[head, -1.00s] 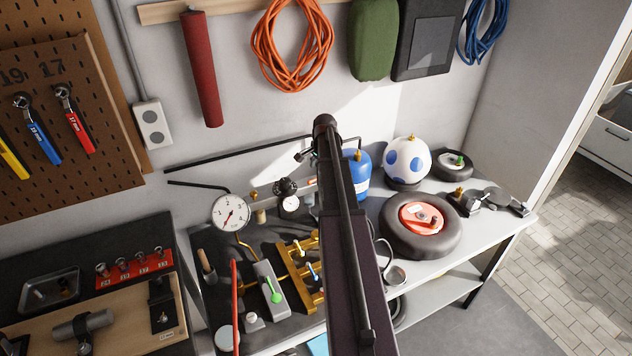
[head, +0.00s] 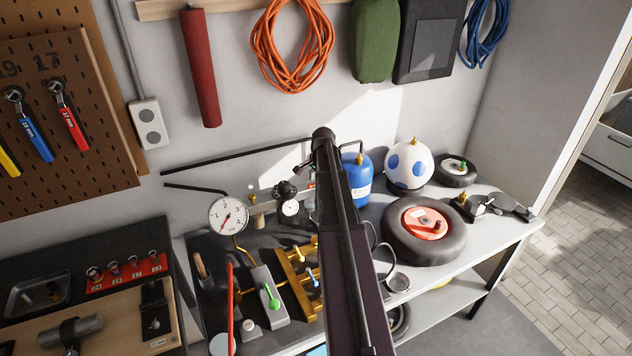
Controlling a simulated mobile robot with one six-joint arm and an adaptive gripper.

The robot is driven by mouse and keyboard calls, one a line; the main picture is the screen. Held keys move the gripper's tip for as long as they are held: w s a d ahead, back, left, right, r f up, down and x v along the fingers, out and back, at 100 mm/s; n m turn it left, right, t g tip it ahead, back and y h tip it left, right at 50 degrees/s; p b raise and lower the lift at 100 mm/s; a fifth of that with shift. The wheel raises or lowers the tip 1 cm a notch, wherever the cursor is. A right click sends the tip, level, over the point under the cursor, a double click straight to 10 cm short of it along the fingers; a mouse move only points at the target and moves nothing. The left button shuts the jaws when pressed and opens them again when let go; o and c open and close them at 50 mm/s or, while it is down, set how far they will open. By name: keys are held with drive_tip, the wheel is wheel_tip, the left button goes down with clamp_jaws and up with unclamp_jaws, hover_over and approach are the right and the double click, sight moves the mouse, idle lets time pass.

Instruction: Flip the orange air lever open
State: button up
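I cannot make out an orange lever; my arm covers the middle of the bench and may hide it. A brass manifold (head: 287,268) lies on the dark mat just left of my arm, with a pale lever (head: 299,251) and a blue lever (head: 314,276) on it. A green lever (head: 271,297) stands on a grey block (head: 262,282) further left. A long red bar (head: 230,300) is left of that. My arm rises through the centre, and its gripper end is hidden behind it or too small to tell.
A pressure gauge (head: 229,215) and a dark regulator knob (head: 285,189) stand behind the manifold. Right of my arm are a blue canister (head: 359,180), a white ball with blue spots (head: 409,166) and a tyre (head: 452,238). A socket tray (head: 127,271) is at the left.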

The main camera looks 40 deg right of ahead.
clamp_jaws()
drive_tip(key=shift+a, duration=0.1)
drive_tip(key=shift+w+m+h, duration=0.15)
drive_tip(key=shift+w+m, duration=0.1)
drive_tip(key=shift+m, duration=0.55)
drive_tip(key=shift+w+m+h, duration=0.15)
drive_tip(key=shift+w+m, duration=0.05)
drive_tip(key=shift+m, duration=0.6)
unclamp_jaws()
